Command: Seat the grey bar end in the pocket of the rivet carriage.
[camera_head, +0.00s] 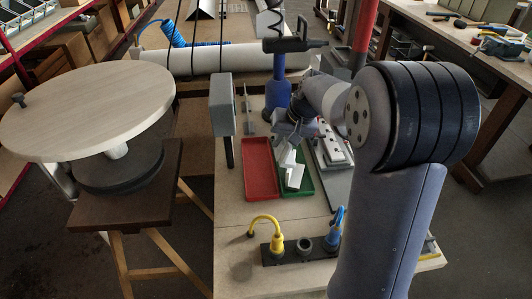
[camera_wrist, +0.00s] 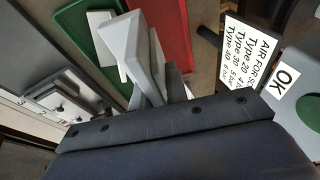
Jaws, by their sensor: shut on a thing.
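My gripper (camera_head: 289,150) hangs above the green tray and points down. It is shut on a light grey piece, which I take to be the grey bar end (camera_head: 294,174). In the wrist view the piece (camera_wrist: 123,42) is a pale, slanted block beside the grey fingers of my gripper (camera_wrist: 158,62). The fingers partly hide it. The rivet carriage (camera_head: 335,150) appears as light blocks on a grey plate right of the trays. It also shows in the wrist view (camera_wrist: 55,100) at the left, apart from the held piece. I cannot make out its pocket.
A red tray (camera_head: 260,170) and the green tray (camera_head: 307,183) lie side by side; the green one holds pale pieces. A yellow hook-shaped cable (camera_head: 265,218) and blue connector (camera_head: 338,222) stand in front. A grey box on a post (camera_head: 222,105) rises at left.

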